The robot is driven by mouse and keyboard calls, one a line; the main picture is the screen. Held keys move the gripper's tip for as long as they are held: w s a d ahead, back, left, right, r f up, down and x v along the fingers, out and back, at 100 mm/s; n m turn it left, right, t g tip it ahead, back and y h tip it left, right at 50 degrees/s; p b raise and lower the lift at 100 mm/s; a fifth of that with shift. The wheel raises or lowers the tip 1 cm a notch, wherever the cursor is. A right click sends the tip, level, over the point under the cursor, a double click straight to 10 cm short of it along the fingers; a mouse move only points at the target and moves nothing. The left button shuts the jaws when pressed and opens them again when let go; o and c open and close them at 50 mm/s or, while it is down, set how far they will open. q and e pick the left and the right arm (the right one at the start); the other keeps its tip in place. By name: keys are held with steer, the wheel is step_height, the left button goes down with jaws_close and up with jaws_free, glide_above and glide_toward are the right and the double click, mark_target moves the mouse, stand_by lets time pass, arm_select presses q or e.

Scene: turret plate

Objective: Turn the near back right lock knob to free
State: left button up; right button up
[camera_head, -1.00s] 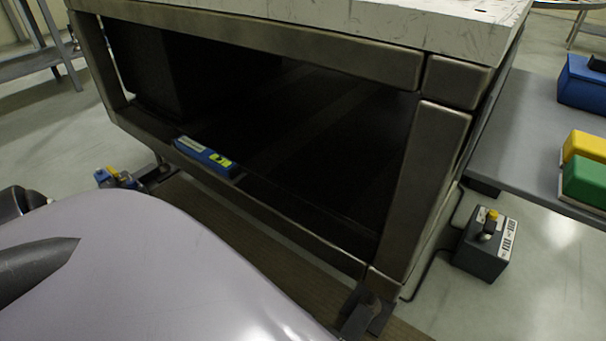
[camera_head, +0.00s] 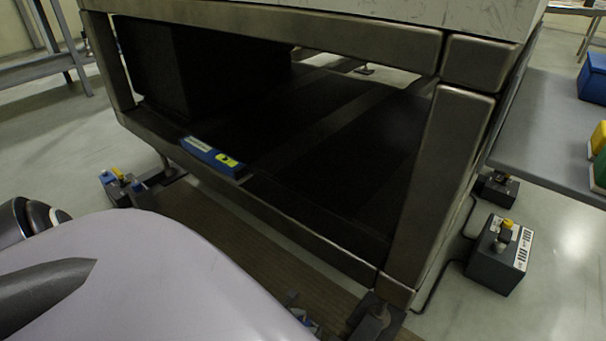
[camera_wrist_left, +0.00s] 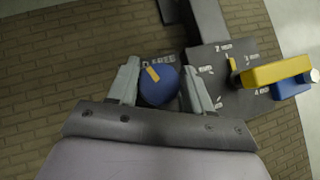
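In the left wrist view a round blue knob (camera_wrist_left: 160,90) with a yellow stripe lies between the fingers of my left gripper (camera_wrist_left: 163,76). The stripe points up and slightly left. Lettering reading FREE shows just above the knob. The left gripper looks open around the knob, with a narrow gap visible at the right finger. A dark plate (camera_wrist_left: 232,66) with mm markings lies to the right. In the head view the left gripper's fingers are not clearly visible; my lavender arm part covers the lower left. My right gripper is not in view.
A yellow lever (camera_wrist_left: 275,71) and a blue part (camera_wrist_left: 290,88) stand right of the knob. In the head view a metal frame (camera_head: 440,190) rises over its foot (camera_head: 372,322). A blue level (camera_head: 212,157) lies on the lower beam. A cabled dark box (camera_head: 495,262) stands right.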

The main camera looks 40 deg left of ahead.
arm_select(q)
steer(key=c, duration=0.4)
steer(key=shift+c, duration=0.2)
steer(key=shift+m+h, duration=0.3)
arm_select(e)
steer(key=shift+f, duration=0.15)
arm_select(q)
steer(key=shift+b, duration=0.3)
steer(key=shift+f+m+g+h+b, duration=0.1)
steer(key=shift+m+g+h+b, duration=0.2)
steer(key=shift+m+h, duration=0.35)
steer(key=shift+m, duration=0.55)
steer(key=shift+m+g+h+b, duration=0.75)
steer(key=shift+m+h, duration=0.1)
steer(key=shift+m, duration=0.25)
steer(key=shift+m+h, duration=0.3)
steer(key=shift+m, duration=0.2)
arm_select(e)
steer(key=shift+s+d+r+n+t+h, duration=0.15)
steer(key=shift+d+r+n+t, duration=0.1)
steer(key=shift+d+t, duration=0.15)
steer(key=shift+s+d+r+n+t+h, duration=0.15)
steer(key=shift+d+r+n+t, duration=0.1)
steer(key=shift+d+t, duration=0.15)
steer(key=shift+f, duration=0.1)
